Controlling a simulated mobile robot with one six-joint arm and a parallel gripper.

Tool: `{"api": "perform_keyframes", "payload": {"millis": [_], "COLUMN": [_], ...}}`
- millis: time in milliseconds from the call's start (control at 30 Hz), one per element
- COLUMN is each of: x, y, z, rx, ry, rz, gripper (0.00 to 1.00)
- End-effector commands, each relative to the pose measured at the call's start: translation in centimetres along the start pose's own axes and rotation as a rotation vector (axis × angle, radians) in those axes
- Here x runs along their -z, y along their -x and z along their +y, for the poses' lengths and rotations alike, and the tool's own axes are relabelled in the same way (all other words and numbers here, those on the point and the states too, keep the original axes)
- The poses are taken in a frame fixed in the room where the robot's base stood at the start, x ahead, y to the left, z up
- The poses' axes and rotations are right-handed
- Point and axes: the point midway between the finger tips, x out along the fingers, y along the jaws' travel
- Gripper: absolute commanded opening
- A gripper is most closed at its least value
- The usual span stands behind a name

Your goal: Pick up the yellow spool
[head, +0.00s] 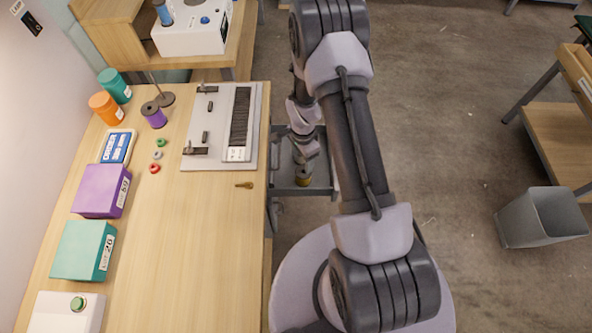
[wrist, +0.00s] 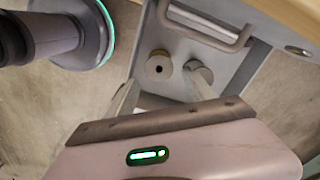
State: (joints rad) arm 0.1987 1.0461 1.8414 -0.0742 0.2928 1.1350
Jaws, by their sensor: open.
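The yellow spool (head: 303,180) stands on the small grey cart beside the table in the head view, partly hidden below my arm. In the wrist view a dull yellow spool (wrist: 158,63) with a dark centre hole is seen from above, just past the fingertips. My gripper (wrist: 164,90) is open and empty in the wrist view, its two pale fingers apart and pointing towards the cart. A grey round piece (wrist: 197,72) lies close to the right of the spool, by the right fingertip. In the head view the fingers are too small to make out.
The grey cart (head: 286,188) has a rail handle (wrist: 205,27) in the wrist view. The wooden table (head: 190,245) to the left holds a loom (head: 202,140), a purple spool (head: 153,116), boxes and several small rings. A bin (head: 520,228) stands at the right.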

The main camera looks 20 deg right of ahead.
Motion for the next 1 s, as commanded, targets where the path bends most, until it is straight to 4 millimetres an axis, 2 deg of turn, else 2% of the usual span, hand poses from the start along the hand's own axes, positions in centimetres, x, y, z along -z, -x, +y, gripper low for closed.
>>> {"api": "perform_keyframes", "payload": {"millis": [33,200,467,633,700,867,1000], "x": [0.0,0.0,0.2,0.6,0.5,0.5,0.5], "y": [-2.3,-6.6,-9.3,-12.8,-13.4,-13.1,-13.1], "z": [0.1,0.1,0.2,0.4,0.4,0.4,0.4], "rx": [-0.003,-0.001,-0.002,-0.002,-0.001,-0.001,-0.001], "ry": [0.001,0.003,0.002,0.002,0.002,0.003,0.003], "rz": [-0.001,0.000,-0.001,-0.001,-0.001,-0.001,-0.001], "gripper": [0.63,0.63,0.63,0.63,0.63,0.63,0.37]}}
